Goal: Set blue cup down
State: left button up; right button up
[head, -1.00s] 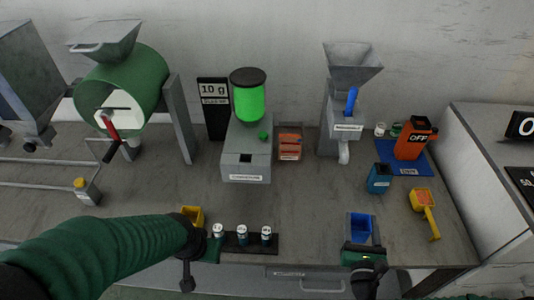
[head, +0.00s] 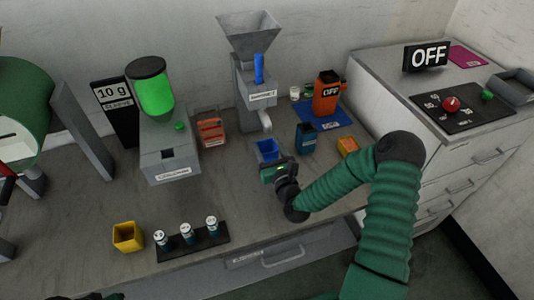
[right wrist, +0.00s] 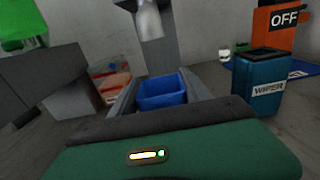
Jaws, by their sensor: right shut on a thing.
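The blue cup (head: 267,148) is an open square cup in front of the grey hopper machine's spout. It looks upright in the right wrist view (right wrist: 162,95), between my gripper's two fingers. My right gripper (head: 270,162) is shut on it. I cannot tell whether the cup's base touches the table. My left gripper is not in view; only a dark bit of my left arm seems to show at the bottom left edge.
The hopper machine (head: 255,85) stands just behind the cup. A blue wiper box (head: 306,137) stands to its right, with an orange OFF device (head: 327,97) on a blue mat beyond. A yellow cup (head: 128,237) and a vial rack (head: 190,245) are at front left.

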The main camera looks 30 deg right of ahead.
aim_at(266, 148)
jog(key=shift+w+d+f, duration=0.1)
jog(key=shift+w+d, duration=0.1)
jog(key=shift+w, duration=0.2)
notch_tip(266, 148, down, 4)
jog(key=shift+d+r+b, duration=0.1)
jog(key=shift+r+b, duration=0.1)
jog(key=shift+b, duration=0.15)
jog(key=shift+d, duration=0.1)
jog(key=o, duration=1.5)
jog(key=shift+c, duration=0.2)
jog(key=v, duration=1.1)
jog(key=shift+f, duration=0.1)
jog(key=shift+s, duration=0.5)
